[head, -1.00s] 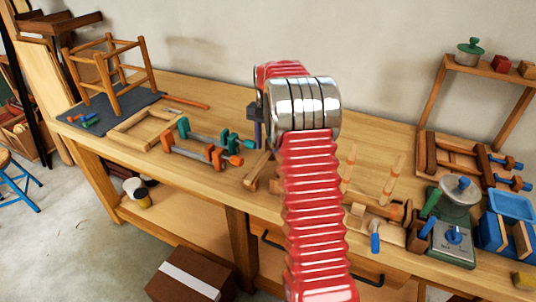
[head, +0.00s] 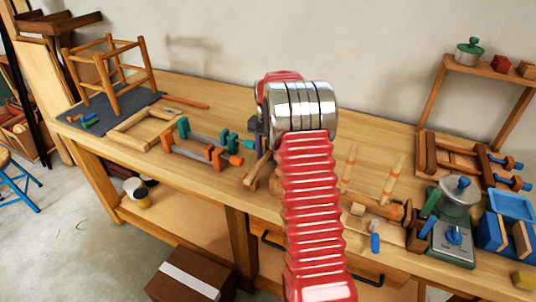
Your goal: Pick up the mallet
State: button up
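My red and silver arm rises through the middle of the head view. A small dark part of my gripper (head: 257,134) shows at the left of the silver wrist, above the bench. Its fingertips are hidden, so I cannot tell whether it is open or shut. Wooden pieces (head: 257,172) lie on the bench just below it, partly behind my arm. They may be the mallet, but its shape is not clear from here. I cannot tell whether my gripper touches them.
Clamps with green and orange ends (head: 205,147) lie left of my arm, near a wooden frame (head: 145,127). A stool frame (head: 110,75) stands on a dark mat. Right are a glue pot (head: 459,198), a blue tray (head: 511,206) and a raised shelf (head: 487,68).

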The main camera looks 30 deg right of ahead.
grip_shut()
dwell(0.3)
dwell(0.4)
notch_tip(320, 180, up, 10)
jog(key=shift+r, duration=0.1)
dwell(0.4)
dwell(0.5)
